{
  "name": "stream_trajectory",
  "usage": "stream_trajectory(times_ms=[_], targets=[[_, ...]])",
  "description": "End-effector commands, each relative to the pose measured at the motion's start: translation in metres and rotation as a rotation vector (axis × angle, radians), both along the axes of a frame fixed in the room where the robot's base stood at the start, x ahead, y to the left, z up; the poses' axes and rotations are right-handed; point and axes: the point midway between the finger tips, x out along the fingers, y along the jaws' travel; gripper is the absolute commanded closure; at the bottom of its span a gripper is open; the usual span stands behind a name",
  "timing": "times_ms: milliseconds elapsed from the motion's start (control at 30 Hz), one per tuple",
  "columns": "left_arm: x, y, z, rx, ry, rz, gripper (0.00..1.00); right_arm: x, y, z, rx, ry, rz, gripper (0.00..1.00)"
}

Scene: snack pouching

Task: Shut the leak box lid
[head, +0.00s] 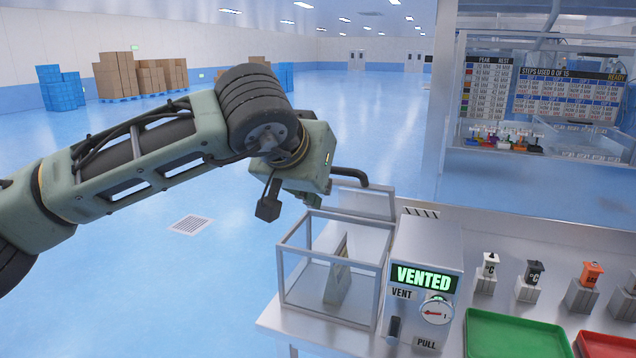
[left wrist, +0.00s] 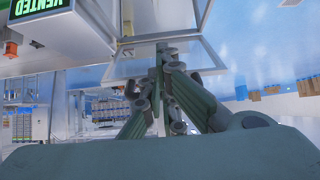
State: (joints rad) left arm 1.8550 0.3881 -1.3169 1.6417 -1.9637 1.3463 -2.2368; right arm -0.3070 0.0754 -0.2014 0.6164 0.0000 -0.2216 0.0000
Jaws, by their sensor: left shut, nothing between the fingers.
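The leak box (head: 281,262) is a clear-walled box with a pale metal frame, beside the vent unit. Its lid (head: 368,203) stands raised at the back edge, so the top is open. A dark curved bar (head: 351,175), which looks like the lid handle, shows above the lid. A pale pouch (head: 338,270) stands tilted inside the box. My left gripper (head: 300,192) is above the box's back left; its fingertips are mostly hidden by the wrist. In the left wrist view, its fingers (left wrist: 162,52) meet, shut and empty, near a dark bar and pale-framed pane. Contact is unclear. My right gripper is not in view.
The vent unit (head: 420,245) reads VENTED and stands right of the box. A green tray (head: 515,335), a red tray (head: 605,345) and several small capped stands line the bench to the right. Open floor lies left of the bench.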

Motion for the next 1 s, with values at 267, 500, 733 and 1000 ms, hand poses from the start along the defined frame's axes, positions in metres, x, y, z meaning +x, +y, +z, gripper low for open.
stream_trajectory(times_ms=[267, 500, 733, 1000], targets=[[0.0, 0.0, 0.001, 0.0, -0.001, 0.0, 1.0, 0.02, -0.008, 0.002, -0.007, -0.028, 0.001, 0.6], [0.0, 0.0, 0.001, 0.0, -0.001, 0.0, 1.0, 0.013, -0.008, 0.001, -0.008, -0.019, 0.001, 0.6], [0.0, 0.0, 0.001, 0.0, -0.001, 0.0, 1.0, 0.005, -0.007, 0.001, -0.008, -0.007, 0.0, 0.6], [0.0, 0.0, 0.001, 0.0, -0.001, 0.0, 1.0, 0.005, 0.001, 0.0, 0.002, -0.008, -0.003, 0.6]])
